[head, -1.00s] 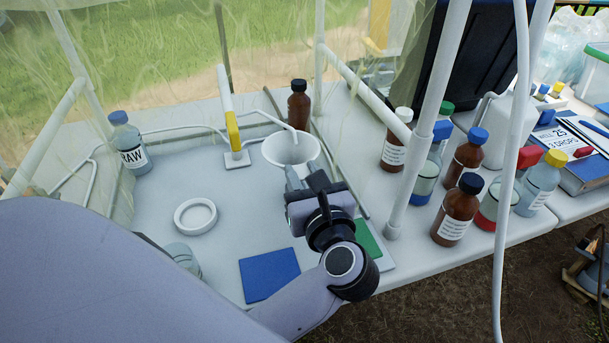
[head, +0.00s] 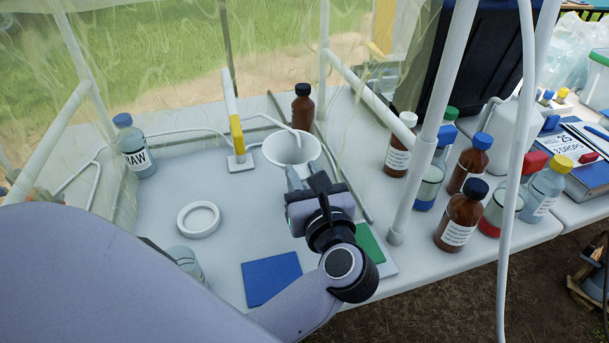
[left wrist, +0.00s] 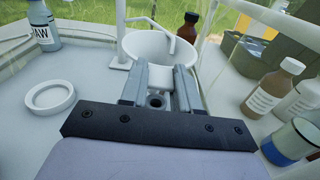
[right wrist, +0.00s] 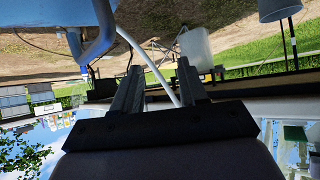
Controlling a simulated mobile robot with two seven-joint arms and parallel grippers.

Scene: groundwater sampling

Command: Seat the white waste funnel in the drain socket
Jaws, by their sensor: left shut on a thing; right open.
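The white waste funnel (head: 291,150) is at the back middle of the white table, below the end of a thin white spout. My left gripper (head: 299,179) is shut on the funnel's near side; the funnel's bowl also shows in the left wrist view (left wrist: 136,48) beyond the fingers (left wrist: 160,80). The fingers hide its lower part, so I cannot tell whether it touches the table. A white ring, which looks like the drain socket (head: 198,219), lies empty to the left, also in the left wrist view (left wrist: 50,95). My right gripper (right wrist: 158,78) is open and empty, away from the table.
A yellow-and-white tap post (head: 237,135) stands just left of the funnel. A RAW bottle (head: 134,148) is at the left and a brown bottle (head: 303,108) behind. A blue mat (head: 270,278) lies in front. Several bottles stand right of a white pole (head: 414,185).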

